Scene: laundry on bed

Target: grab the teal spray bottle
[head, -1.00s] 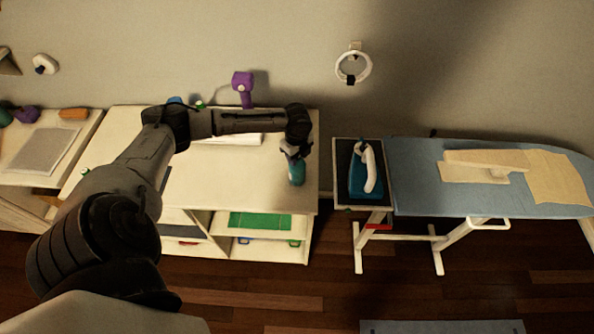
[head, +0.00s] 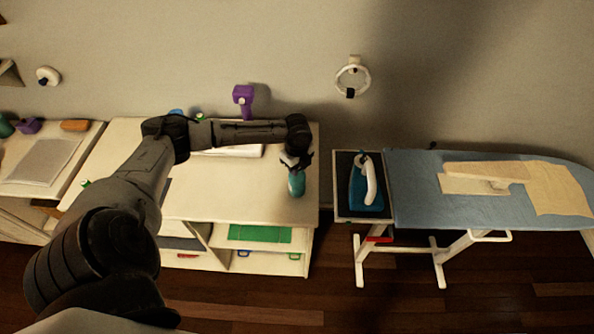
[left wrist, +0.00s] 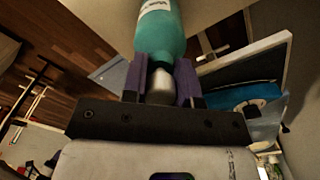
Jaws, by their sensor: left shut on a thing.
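The teal spray bottle (head: 296,184) is at the right end of the cream cabinet top in the head view. My left gripper (head: 294,163) reaches down over it from above and is shut on its upper part. In the left wrist view the teal bottle (left wrist: 160,32) with a white label sits beyond the purple fingers (left wrist: 161,82), and its grey top shows between them. I cannot tell whether the bottle's base touches the cabinet top. My right gripper is not in view.
The cream cabinet (head: 225,190) has open shelves below with a green item (head: 260,233). A purple device (head: 244,98) stands at its back. To the right are a teal iron (head: 366,188) and a blue ironing board (head: 420,195) with beige cloth (head: 555,185).

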